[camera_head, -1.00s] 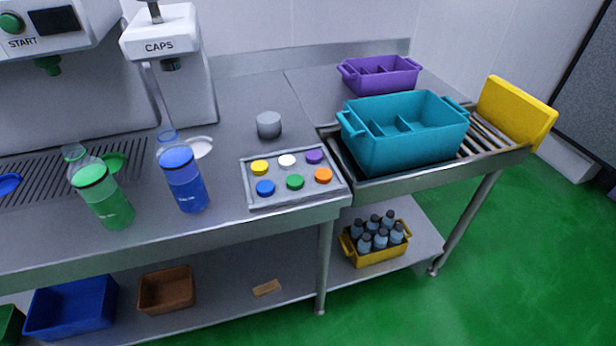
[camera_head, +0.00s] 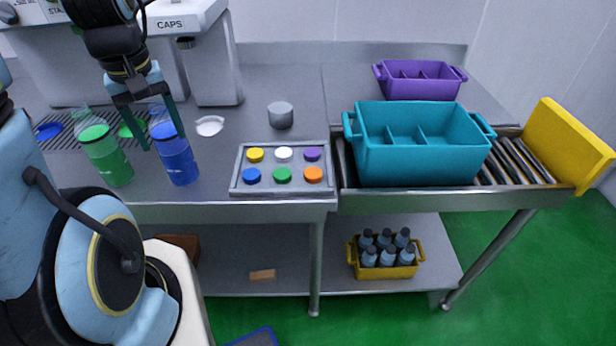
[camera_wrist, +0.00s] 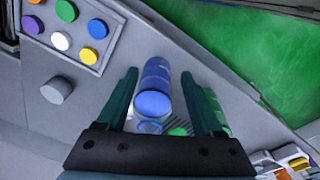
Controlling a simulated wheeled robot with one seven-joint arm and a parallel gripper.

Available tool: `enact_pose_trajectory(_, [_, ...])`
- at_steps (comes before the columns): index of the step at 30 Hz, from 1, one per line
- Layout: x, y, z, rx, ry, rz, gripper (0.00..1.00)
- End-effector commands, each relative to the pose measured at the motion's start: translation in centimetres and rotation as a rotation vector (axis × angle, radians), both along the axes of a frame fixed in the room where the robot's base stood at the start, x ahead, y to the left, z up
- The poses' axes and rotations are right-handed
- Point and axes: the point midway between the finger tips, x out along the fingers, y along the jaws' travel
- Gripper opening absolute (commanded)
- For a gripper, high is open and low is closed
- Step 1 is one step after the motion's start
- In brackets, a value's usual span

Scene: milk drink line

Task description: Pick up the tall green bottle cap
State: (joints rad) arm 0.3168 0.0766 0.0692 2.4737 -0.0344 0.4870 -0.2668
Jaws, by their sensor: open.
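A green cap (camera_head: 282,174) sits in the front row of the grey cap tray (camera_head: 236,180), between a blue cap (camera_head: 251,175) and an orange cap (camera_head: 313,174). It also shows at the top left of the wrist view (camera_wrist: 66,10). My gripper (camera_head: 163,141) is open and points down near the blue bottle (camera_head: 180,166), left of the tray. In the wrist view, the blue bottle (camera_wrist: 156,75) appears between the open fingers, which are not closed on it. A green bottle (camera_head: 110,165) stands to its left.
Yellow, white and purple caps form the tray's back row. A grey cylinder (camera_head: 281,116) stands behind the tray. The caps machine (camera_head: 217,70) stands at the back. A teal crate (camera_head: 415,160), purple crate (camera_head: 420,85) and yellow board (camera_head: 565,145) are at right.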

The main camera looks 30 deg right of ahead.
Motion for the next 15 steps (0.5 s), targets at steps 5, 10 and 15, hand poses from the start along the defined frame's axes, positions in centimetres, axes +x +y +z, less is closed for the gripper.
enact_pose_trajectory(5, [0.3,-2.3,-0.8,-0.008,0.019,0.052,0.68])
enact_pose_trajectory(10, [0.5,-5.0,-1.5,-0.014,0.039,0.119,0.68])
enact_pose_trajectory(15, [0.4,-8.9,-2.5,-0.014,0.064,0.207,0.68])
